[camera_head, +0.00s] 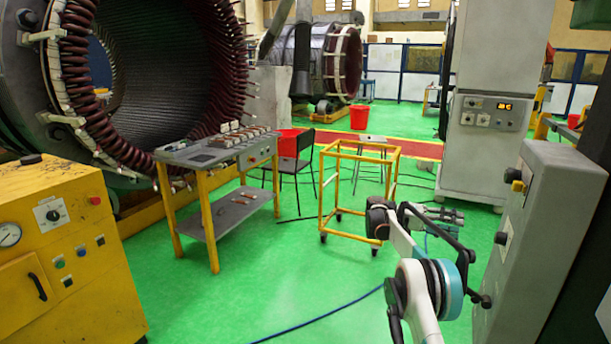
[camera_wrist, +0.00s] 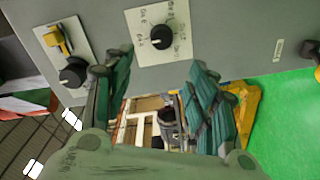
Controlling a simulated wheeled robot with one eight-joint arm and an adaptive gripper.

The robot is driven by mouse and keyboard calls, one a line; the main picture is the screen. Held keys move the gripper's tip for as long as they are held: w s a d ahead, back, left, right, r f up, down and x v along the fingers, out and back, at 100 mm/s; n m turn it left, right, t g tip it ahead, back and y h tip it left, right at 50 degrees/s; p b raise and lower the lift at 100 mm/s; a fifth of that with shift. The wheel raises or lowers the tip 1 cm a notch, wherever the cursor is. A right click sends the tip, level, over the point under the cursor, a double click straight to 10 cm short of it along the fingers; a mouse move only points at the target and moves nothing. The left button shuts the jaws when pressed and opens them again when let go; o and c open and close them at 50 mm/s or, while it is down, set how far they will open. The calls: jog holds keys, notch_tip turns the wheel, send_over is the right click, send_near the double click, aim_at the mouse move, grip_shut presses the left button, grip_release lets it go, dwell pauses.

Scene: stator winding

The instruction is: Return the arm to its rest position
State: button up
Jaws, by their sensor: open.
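My arm (camera_head: 420,292) rises from the lower right of the head view and is bent, held out over the green floor in front of the grey cabinet (camera_head: 556,225). My gripper (camera_head: 450,215) is small in the head view, left of that cabinet. In the wrist view my gripper (camera_wrist: 152,75) shows two green-grey fingers spread apart, with nothing between them. A grey panel (camera_wrist: 220,30) with a black knob (camera_wrist: 157,38), a second black knob (camera_wrist: 73,72) and a yellow switch (camera_wrist: 57,40) fills the top of the wrist view, beyond the fingertips. Whether they touch it cannot be told.
A yellow wheeled frame (camera_head: 326,192) stands just behind and left of my arm. A grey worktable with yellow legs (camera_head: 206,215) is further left, before the large stator (camera_head: 75,75). A yellow control cabinet (camera_head: 60,255) fills the lower left. Green floor (camera_head: 250,290) is open between, crossed by a blue hose.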

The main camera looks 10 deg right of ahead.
notch_tip(320, 180, up, 7)
jog(key=a+n+t+y, duration=0.1)
jog(key=n+t, duration=0.2)
jog(key=s+a+r+n+t+y, duration=0.5)
jog(key=s+a+r+t, duration=0.3)
jog(key=s+a, duration=0.45)
jog(key=s+a+f+n+t+y, duration=0.1)
jog(key=s+a+f+y, duration=0.2)
jog(key=s+a, duration=0.4)
jog(key=s+a+f+n+t+y, duration=0.1)
jog(key=s+a, duration=0.5)
jog(key=s, duration=0.6)
jog(key=s+a+f+t+y, duration=0.3)
jog(key=s+a+f+y, duration=0.2)
jog(key=s, duration=0.5)
jog(key=a+f, duration=0.1)
jog(key=a, duration=0.1)
jog(key=shift+a+f+n, duration=0.3)
jog(key=shift+n, duration=0.1)
